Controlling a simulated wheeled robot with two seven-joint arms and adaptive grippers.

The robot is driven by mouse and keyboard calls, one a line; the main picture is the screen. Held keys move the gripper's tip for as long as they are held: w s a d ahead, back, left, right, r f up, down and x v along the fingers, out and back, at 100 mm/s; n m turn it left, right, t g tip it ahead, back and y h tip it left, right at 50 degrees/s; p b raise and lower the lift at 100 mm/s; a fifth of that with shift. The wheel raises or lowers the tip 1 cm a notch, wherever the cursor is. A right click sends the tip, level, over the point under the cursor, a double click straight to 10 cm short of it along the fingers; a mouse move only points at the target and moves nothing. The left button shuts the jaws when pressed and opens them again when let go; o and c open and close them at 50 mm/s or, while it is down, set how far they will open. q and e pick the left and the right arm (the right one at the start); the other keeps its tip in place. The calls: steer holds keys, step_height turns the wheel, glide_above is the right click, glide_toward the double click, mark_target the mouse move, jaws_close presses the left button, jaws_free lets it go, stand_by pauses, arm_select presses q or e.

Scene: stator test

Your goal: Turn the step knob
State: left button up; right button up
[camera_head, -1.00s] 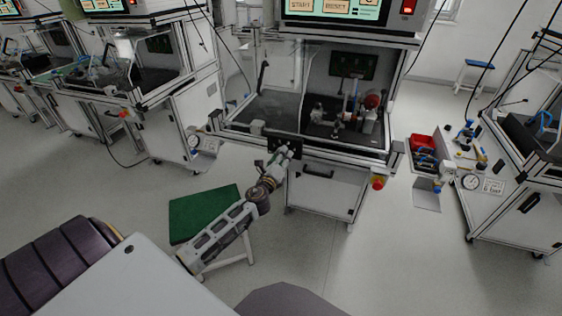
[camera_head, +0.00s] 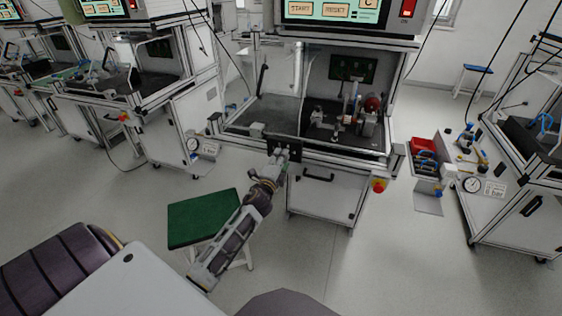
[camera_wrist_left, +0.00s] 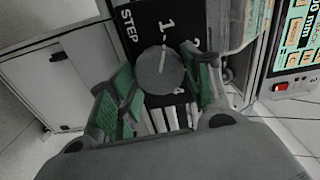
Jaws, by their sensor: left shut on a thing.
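The step knob (camera_wrist_left: 160,70) is a round grey dial with a white pointer line, on a black panel (camera_wrist_left: 137,18) marked "STEP" and "1" in the left wrist view. My left gripper (camera_wrist_left: 163,86) has its green-padded fingers on both sides of the knob and is shut on it. In the head view my left gripper (camera_head: 279,153) is at the black panel on the front edge of the middle test station (camera_head: 240,140); the knob is hidden there behind the gripper. My right gripper is not in view.
A green-topped stool (camera_head: 200,218) stands beside my left forearm. A red and yellow emergency button (camera_head: 379,186) is on the station's front right. A red bin (camera_head: 423,146) stands right of the station. Open floor lies in front of the cabinet.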

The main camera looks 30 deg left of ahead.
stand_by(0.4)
arm_select(q)
steer(key=o, duration=1)
steer(key=shift+o, duration=0.2)
steer(key=shift+s, duration=0.15)
steer(key=v, duration=1.1)
steer(key=shift+s+d, duration=0.2)
steer(key=shift+s, duration=0.15)
